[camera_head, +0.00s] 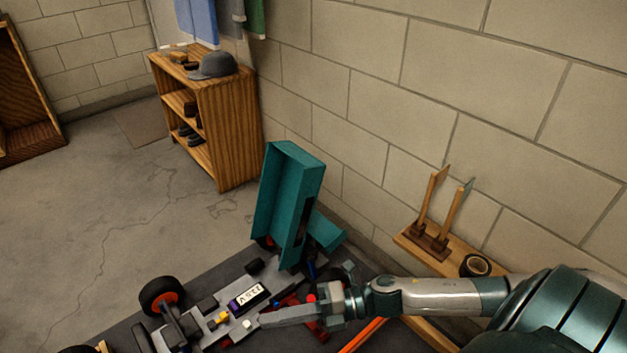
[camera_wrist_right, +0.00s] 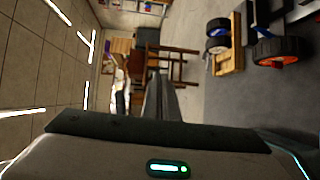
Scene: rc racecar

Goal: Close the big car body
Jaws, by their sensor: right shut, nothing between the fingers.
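The teal car body (camera_head: 275,205) stands tilted up, open, at the far end of the car chassis (camera_head: 205,320). The grey chassis, with a battery labelled ASSY (camera_head: 247,298) and an orange-hubbed black wheel (camera_head: 161,296), is uncovered. My right gripper (camera_head: 264,321) is shut and empty, reaching in from the right low over the chassis, in front of the raised body. I cannot tell whether it touches the chassis. Its closed fingers (camera_wrist_right: 157,92) also show in the right wrist view, with car wheels (camera_wrist_right: 279,50) at upper right. My left gripper is not in view.
A wooden shelf (camera_head: 229,130) with a cap stands behind, against the block wall. A wall ledge (camera_head: 410,243) at right holds upright tools and a tape roll (camera_head: 475,265), close to my right arm. The floor at left is clear.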

